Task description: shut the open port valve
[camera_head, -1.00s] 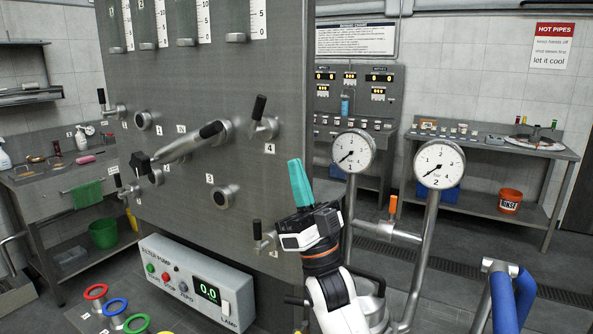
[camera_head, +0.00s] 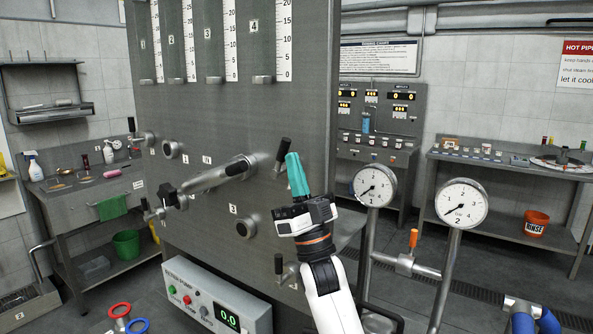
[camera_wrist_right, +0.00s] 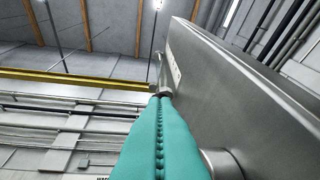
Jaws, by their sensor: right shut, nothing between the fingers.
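The steel panel (camera_head: 225,110) carries several small port valves with black levers. The upper right valve (camera_head: 280,160) has its lever tilted up and slightly right. The lower right valve (camera_head: 285,272), upper left valve (camera_head: 146,139) and lower left valve (camera_head: 152,213) have levers standing near upright. My right gripper (camera_head: 292,156), with teal fingers, is shut and empty, pointing up just right of the upper right lever; contact cannot be told. In the wrist view the shut fingers (camera_wrist_right: 160,100) point up along the panel, with a small metal fitting (camera_wrist_right: 155,88) beyond their tips. My left gripper is out of view.
A thick pipe arm (camera_head: 215,178) with a black knob juts from the panel, left of my gripper. Two gauges (camera_head: 375,186) (camera_head: 462,203) on pipes stand close on the right. A pump box (camera_head: 215,300) sits below. Benches stand at left and back right.

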